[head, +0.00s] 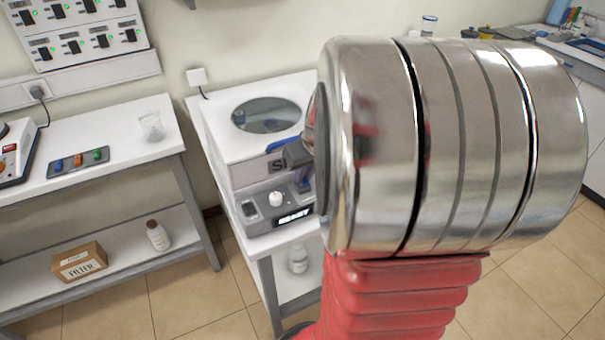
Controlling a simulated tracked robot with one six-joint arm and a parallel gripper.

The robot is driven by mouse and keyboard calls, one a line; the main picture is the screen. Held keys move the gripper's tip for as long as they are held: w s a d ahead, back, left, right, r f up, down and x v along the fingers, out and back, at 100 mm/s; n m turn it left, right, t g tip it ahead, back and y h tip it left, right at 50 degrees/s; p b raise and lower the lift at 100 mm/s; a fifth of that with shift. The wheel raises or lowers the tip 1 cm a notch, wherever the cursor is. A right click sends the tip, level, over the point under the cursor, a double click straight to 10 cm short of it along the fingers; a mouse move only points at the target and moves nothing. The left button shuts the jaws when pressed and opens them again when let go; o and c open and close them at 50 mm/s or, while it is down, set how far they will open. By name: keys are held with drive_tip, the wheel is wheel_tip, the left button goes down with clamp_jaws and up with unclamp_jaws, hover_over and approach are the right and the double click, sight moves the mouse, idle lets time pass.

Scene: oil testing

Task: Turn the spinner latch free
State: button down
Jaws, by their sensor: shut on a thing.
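The spinner (245,165) is a white and grey box on a small white table, with a round dark window (266,115) in its top. Its lid looks shut. A blue latch (285,143) shows at the front right edge of the lid. My gripper (298,156) is at the front of the spinner, at the latch, and is shut on it. My large silver and red arm hides most of the gripper, the right part of the spinner and the exact hold on the latch.
The spinner's front has a white knob (276,199) and a lit display (294,217). A left bench (110,150) holds a glass beaker (151,126) and a button box (78,162). Below are a filter box (80,262) and a bottle (158,236). Floor shows between the tables.

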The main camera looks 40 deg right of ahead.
idle(0.3)
drive_tip(key=c, duration=1.8)
unclamp_jaws()
drive_tip(key=shift+o, duration=0.2)
drive_tip(key=v, duration=1.3)
drive_tip(key=shift+s+r, duration=0.2)
drive_tip(key=shift+r, duration=0.05)
drive_tip(key=shift+a, duration=0.15)
drive_tip(key=s+a+f+n, duration=0.1)
drive_tip(key=s+a, duration=0.1)
drive_tip(key=a, duration=1.1)
drive_tip(key=s+a+f+n+t+y, duration=0.1)
drive_tip(key=s+a+f+n, duration=0.1)
drive_tip(key=a, duration=1.1)
drive_tip(key=shift+s+a, duration=0.25)
drive_tip(key=shift+s, duration=0.45)
